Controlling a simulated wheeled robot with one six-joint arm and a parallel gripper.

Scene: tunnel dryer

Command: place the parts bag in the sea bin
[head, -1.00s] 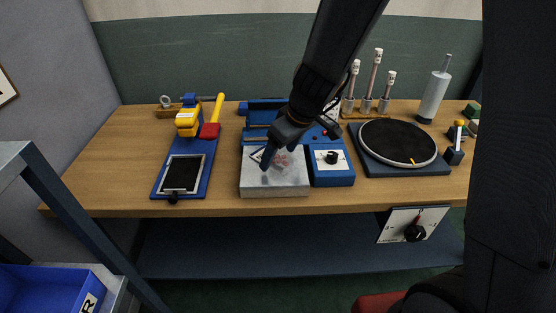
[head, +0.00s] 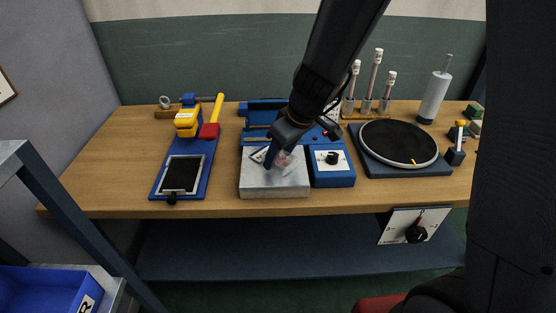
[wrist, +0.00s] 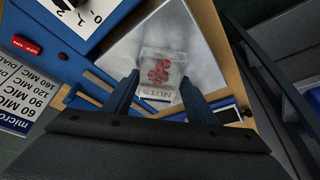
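The parts bag (wrist: 160,72) is small and clear, with red pieces inside and a NUTS label. It is over the bare metal plate of the blue sealer; in the head view the bag (head: 284,159) is partly behind my gripper. My gripper (head: 272,163) is low over the plate. In the wrist view my gripper (wrist: 160,80) has its fingers apart, one on each side of the bag; firm contact cannot be seen. A blue bin (head: 40,292) at the lower left is cut off, with only an R of its label showing; no bin readable as sea is in view.
The metal plate (head: 262,187) adjoins a blue unit with a dial (head: 332,178). A blue board with a dark screen (head: 182,174) is left, a round black turntable (head: 398,142) right. Upright tubes (head: 374,80) stand behind. The table's left end (head: 105,165) is clear.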

